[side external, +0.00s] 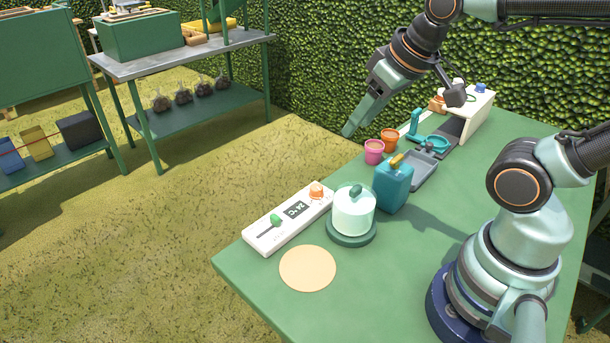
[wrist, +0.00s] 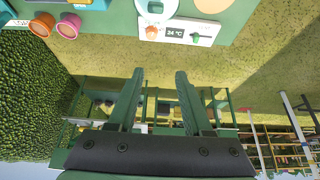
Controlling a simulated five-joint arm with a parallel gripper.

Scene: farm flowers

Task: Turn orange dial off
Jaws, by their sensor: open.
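The orange dial (side external: 317,190) sits at the far right end of a white control panel (side external: 262,234) on the green table. The panel also has a display reading 24 °C and a green slider (side external: 276,220). In the wrist view the orange dial (wrist: 152,32) is near the top edge, beside the display (wrist: 175,33). The dial's exact turn angle is too small to tell. My gripper (side external: 348,132) is in the air beyond the table's far edge, above and apart from the panel. In the wrist view my gripper (wrist: 160,75) has its two fingers spread with nothing between them.
A clear dome (side external: 354,212) on a round base and a teal canister (side external: 394,184) stand close to the panel. Pink (side external: 374,152) and orange (side external: 389,140) pots are farther back. A tan disc (side external: 307,268) lies near the front edge. Grass lies beyond the table.

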